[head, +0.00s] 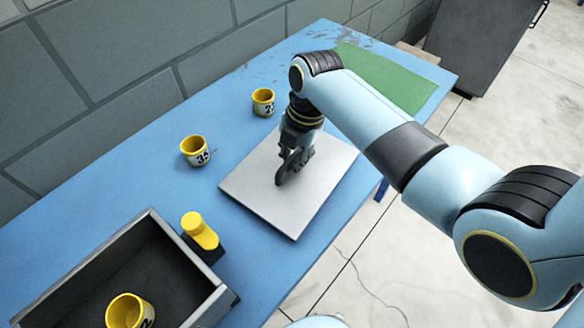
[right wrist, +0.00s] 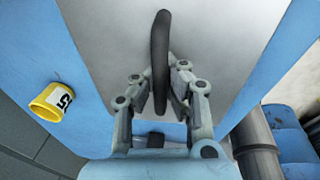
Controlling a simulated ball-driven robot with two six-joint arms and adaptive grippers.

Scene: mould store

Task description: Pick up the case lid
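The case lid (head: 325,195) is a flat, light grey square plate with a dark upright handle (head: 289,167). It appears to lie flat on the blue table. My right gripper (head: 298,153) is over the lid, pointing down at the handle. In the right wrist view, the handle (right wrist: 160,45) runs between the two fingers of the gripper (right wrist: 160,78), with the lid (right wrist: 220,40) behind. The fingers are close to the handle on both sides; whether they press on it is not clear. My left gripper is not in view.
Two yellow numbered cups (head: 195,151) (head: 263,102) stand left of and behind the lid. A dark open box (head: 190,262) holds another yellow cup (head: 130,312). A yellow and black object (head: 201,232) stands beside it. A green mat (head: 390,78) lies at the far end. A block wall borders the table's left.

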